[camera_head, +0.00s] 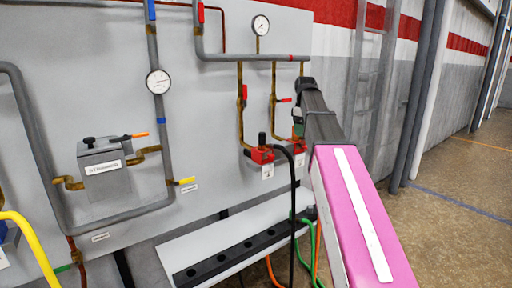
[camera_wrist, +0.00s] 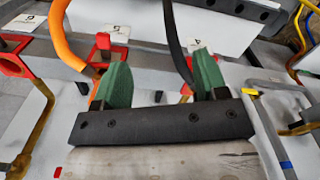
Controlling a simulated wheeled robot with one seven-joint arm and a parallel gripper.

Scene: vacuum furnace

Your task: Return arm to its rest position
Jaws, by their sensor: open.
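My arm reaches from the bottom right of the head view to the front of the grey pipe panel (camera_head: 210,75). In the wrist view my gripper (camera_wrist: 161,77) shows two green fingers set wide apart on a black bar. It is open, with nothing held between the fingers. An orange hose (camera_wrist: 80,42) passes close to the left finger and a black hose (camera_wrist: 176,42) runs beyond the gap, near the right finger. I cannot tell whether either touches.
Gauges (camera_head: 159,82), grey pipes and a grey box (camera_head: 103,170) are mounted on the panel. A white trough (camera_head: 190,245) with a black socket strip and several hoses lies below. A yellow pipe (camera_head: 33,245) stands at left. Open floor (camera_head: 465,185) lies at right.

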